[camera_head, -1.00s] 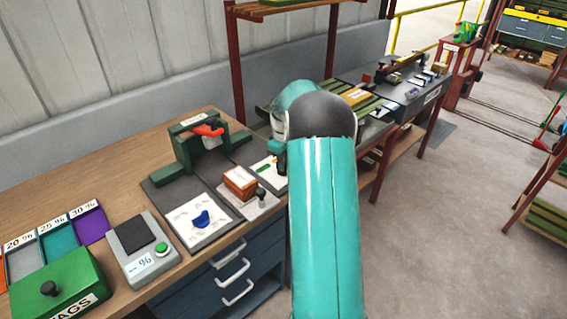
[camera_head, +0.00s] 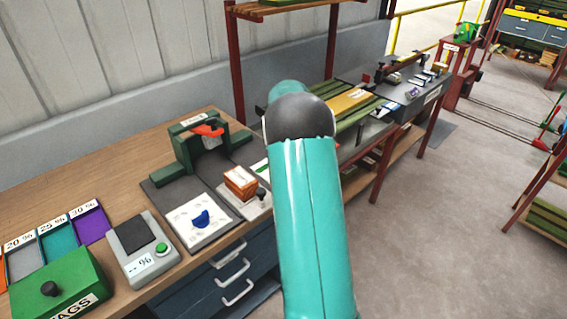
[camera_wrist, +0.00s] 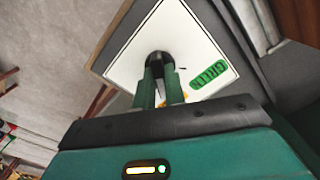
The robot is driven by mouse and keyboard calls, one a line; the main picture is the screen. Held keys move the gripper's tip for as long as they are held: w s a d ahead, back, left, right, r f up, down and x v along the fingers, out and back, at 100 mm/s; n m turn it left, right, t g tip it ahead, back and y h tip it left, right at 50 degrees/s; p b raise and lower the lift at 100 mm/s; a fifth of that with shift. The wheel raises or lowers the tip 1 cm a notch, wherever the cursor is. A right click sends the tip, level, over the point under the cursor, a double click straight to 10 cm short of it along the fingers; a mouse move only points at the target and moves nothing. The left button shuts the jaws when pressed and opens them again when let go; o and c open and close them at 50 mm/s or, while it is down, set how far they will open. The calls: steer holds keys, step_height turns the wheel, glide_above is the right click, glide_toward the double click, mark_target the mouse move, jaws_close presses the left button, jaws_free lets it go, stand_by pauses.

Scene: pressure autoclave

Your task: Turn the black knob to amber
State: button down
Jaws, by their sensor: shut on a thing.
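In the wrist view, the black knob (camera_wrist: 156,58) stands on a white square plate (camera_wrist: 200,45). A green label reading GREEN (camera_wrist: 208,74) is to the right of the knob. A small amber mark (camera_wrist: 188,97) shows partly behind the fingers; the rest of it is hidden. My gripper (camera_wrist: 158,75) has its two green fingers closed on the knob from both sides. The knob's pointing direction is hard to tell. In the head view, my arm hides the gripper and knob.
The workbench (camera_head: 130,150) carries a green press with an orange handle (camera_head: 208,131), a brick-coloured block (camera_head: 240,183), a plate with a blue piece (camera_head: 201,218) and a green tags box (camera_head: 58,290). A slatted rack with a yellow bar (camera_head: 350,101) stands beyond my arm.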

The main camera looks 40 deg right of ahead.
steer(key=shift+r, duration=0.1)
stand_by(0.5)
steer(key=c, duration=1.5)
jaws_free()
steer(key=shift+o, duration=0.2)
step_height(320, 180, up, 14)
